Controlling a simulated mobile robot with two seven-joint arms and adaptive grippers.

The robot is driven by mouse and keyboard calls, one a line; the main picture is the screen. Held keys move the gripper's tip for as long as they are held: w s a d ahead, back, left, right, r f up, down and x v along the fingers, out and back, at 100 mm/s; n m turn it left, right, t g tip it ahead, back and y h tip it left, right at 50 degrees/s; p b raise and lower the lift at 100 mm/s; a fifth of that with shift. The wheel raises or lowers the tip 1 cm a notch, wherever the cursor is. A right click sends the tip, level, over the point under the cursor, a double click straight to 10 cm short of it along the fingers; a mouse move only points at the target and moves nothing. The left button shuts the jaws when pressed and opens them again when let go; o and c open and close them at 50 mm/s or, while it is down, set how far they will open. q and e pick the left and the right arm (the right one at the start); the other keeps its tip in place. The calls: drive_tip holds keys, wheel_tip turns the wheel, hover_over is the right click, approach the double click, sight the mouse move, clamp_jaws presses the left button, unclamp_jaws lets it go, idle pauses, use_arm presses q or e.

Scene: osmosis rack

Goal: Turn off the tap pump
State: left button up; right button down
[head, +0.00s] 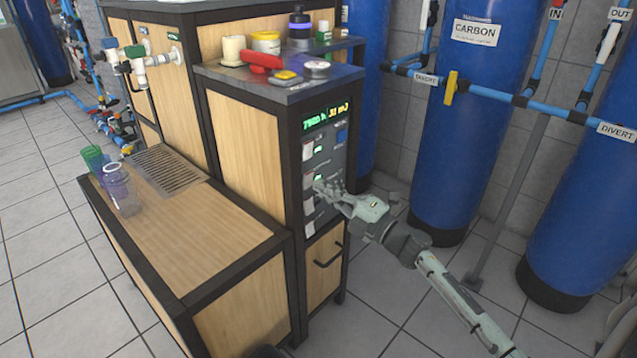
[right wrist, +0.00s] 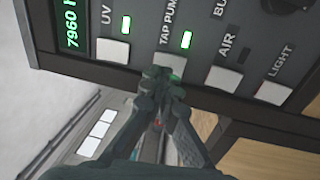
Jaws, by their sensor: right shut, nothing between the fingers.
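The control panel (head: 338,130) is on the upper front of the wooden cabinet, with a green display and a column of white switches. In the right wrist view the tap pump switch (right wrist: 168,63) is a white rocker under its label. The green tap pump light (right wrist: 186,40) beside it is lit. My right gripper (head: 320,187) is at the panel, shut and empty. Its fingertips (right wrist: 160,73) overlap the lower edge of the tap pump switch; I cannot tell whether they touch it. My left gripper is not in view.
The UV switch (right wrist: 113,52), with a lit green light, and the air switch (right wrist: 222,79), with a dark light, flank the tap pump switch. The light switch (right wrist: 272,93) is further right. Blue tanks (head: 465,130) stand right of the cabinet. Bottles and a red object (head: 262,60) sit on top.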

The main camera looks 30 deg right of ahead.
sight(309, 180)
drive_tip(key=shift+x, duration=0.9)
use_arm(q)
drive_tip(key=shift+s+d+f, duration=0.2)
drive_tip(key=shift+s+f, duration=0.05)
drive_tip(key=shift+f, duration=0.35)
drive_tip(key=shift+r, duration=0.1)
use_arm(e)
drive_tip(key=shift+w+a+r, duration=0.1)
drive_tip(key=shift+w+r, duration=0.15)
drive_tip(key=shift+w, duration=0.05)
drive_tip(key=shift+f, duration=0.1)
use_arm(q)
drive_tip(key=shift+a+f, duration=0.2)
use_arm(e)
drive_tip(key=shift+s, duration=0.1)
